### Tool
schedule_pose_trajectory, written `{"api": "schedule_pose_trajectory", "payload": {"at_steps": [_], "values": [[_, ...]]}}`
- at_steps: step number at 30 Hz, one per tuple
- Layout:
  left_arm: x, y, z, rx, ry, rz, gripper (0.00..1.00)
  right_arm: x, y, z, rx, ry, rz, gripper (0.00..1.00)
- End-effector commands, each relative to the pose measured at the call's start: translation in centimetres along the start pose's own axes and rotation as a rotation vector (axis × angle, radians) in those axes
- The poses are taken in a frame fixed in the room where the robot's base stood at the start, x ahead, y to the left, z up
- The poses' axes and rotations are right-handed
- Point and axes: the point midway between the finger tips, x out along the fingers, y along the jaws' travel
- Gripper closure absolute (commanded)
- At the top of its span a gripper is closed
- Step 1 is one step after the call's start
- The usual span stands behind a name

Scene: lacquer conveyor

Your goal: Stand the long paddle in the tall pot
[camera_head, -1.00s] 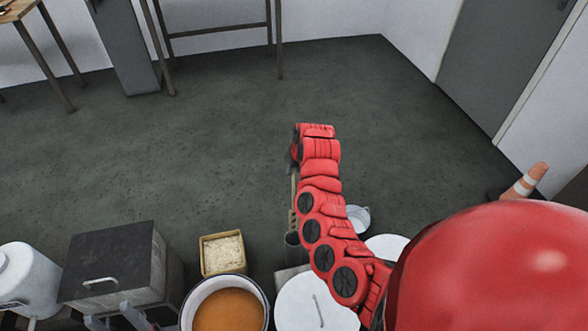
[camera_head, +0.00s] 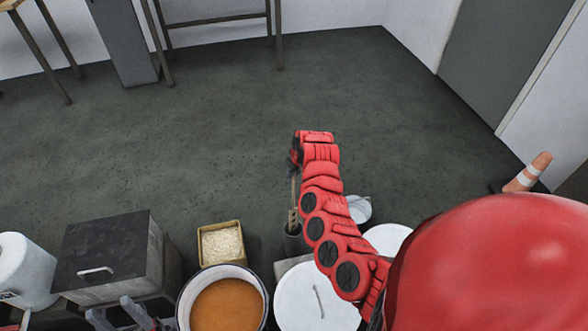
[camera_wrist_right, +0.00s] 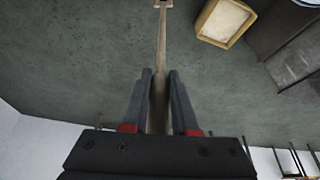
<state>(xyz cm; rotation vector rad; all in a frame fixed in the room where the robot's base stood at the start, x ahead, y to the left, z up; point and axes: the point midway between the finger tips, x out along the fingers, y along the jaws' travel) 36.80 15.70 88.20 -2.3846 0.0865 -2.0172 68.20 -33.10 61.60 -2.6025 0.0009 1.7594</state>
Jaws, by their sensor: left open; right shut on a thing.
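My right gripper (camera_wrist_right: 158,95) is shut on the long paddle (camera_wrist_right: 162,40), a thin wooden stick reaching away to a wider end at the top of the right wrist view. In the head view my right gripper (camera_head: 294,160) is largely hidden by my red arm. The paddle (camera_head: 292,214) hangs below it, with its broad lower end at the mouth of a dark, narrow tall pot (camera_head: 294,244). I cannot tell how far inside it is. The arm hides part of the pot. My left gripper (camera_head: 116,314) is open and empty at the bottom left.
A box of pale grains (camera_head: 220,226), a pot of orange-brown liquid (camera_head: 183,297) and a white lidded pot (camera_head: 298,300) stand close around the tall pot. A dark case (camera_head: 105,245) and a white canister (camera_head: 22,270) are at left.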

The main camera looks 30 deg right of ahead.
Motion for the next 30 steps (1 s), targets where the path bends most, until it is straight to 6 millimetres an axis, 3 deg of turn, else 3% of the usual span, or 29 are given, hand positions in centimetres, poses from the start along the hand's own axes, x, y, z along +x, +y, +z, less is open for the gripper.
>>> {"api": "schedule_pose_trajectory", "payload": {"at_steps": [30], "values": [[-4.2, 0.2, 0.7, 0.0, 0.0, 0.0, 0.5, 8.6, 0.0, 3.5, -0.001, -0.003, -0.001, 1.0]]}}
